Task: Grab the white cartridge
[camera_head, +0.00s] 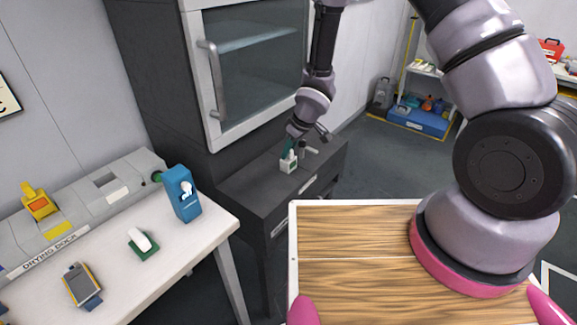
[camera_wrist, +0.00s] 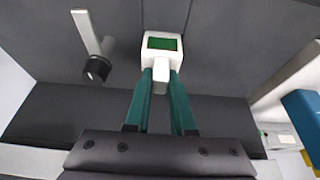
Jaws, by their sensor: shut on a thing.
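The white cartridge (camera_head: 288,164) is at the dark ledge below the glass-fronted cabinet in the head view. In the wrist view the cartridge (camera_wrist: 162,66) is a white block with a dark green panel and a narrower white stem. My gripper (camera_head: 290,149) has teal fingers, and in the wrist view the gripper (camera_wrist: 161,82) is shut on the stem, one finger on each side. I cannot tell whether the cartridge touches the ledge.
A light lever with a black knob (camera_wrist: 92,45) stands left of the cartridge in the wrist view. The cabinet door handle (camera_head: 212,80) is near my arm. A white table (camera_head: 185,245) at left holds a drying dock (camera_head: 90,212), a blue dispenser (camera_head: 182,194) and a white item on a green base (camera_head: 141,241).

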